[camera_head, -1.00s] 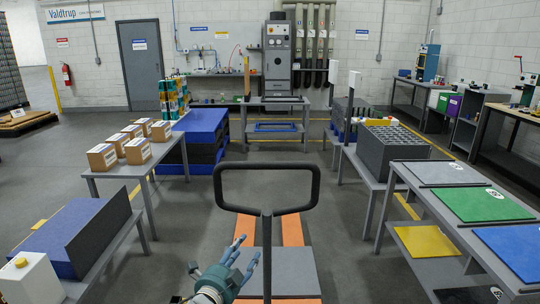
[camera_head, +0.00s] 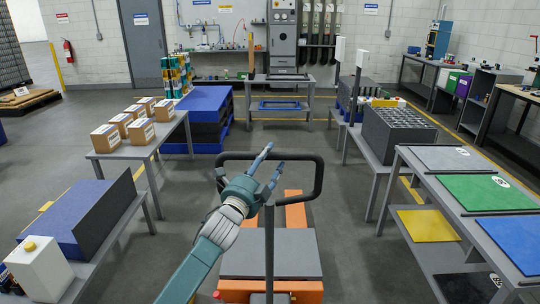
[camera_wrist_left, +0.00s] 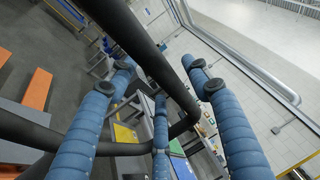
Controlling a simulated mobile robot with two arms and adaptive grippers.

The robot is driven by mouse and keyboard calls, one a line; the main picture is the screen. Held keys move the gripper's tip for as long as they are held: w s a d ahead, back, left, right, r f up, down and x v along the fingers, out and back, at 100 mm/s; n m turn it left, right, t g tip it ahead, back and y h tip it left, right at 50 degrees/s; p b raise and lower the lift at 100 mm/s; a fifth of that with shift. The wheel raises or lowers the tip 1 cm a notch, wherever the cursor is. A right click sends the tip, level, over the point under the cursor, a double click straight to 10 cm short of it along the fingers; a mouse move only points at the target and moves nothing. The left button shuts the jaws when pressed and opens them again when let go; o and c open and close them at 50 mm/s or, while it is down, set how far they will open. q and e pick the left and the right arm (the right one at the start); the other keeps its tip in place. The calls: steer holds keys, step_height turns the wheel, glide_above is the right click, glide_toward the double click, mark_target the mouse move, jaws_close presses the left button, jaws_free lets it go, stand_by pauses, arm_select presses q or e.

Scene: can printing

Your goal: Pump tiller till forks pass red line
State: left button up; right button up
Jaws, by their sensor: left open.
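The tiller (camera_head: 318,176) is a black loop handle on a dark upright shaft in front of me in the head view. Behind and below it are the orange forks (camera_head: 295,212) and a grey plate (camera_head: 268,253) on the orange pallet truck body. My left gripper (camera_head: 267,168) is at the left part of the handle loop, fingers spread and pointing up and forward. In the left wrist view the black handle bar (camera_wrist_left: 145,55) passes between the blue fingers, which are not closed around it. I cannot tell if they touch it. No red line can be made out. My right gripper is not in view.
A table with cardboard boxes (camera_head: 141,133) and one with a blue-grey block (camera_head: 80,215) stand left. A table with grey, green and blue panels (camera_head: 487,193) stands right. Blue stacked crates (camera_head: 203,118) are farther back. The floor between is clear.

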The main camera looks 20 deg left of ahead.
arm_select(q)
steer(key=shift+w+d+r, duration=0.1)
steer(key=shift+w, duration=0.55)
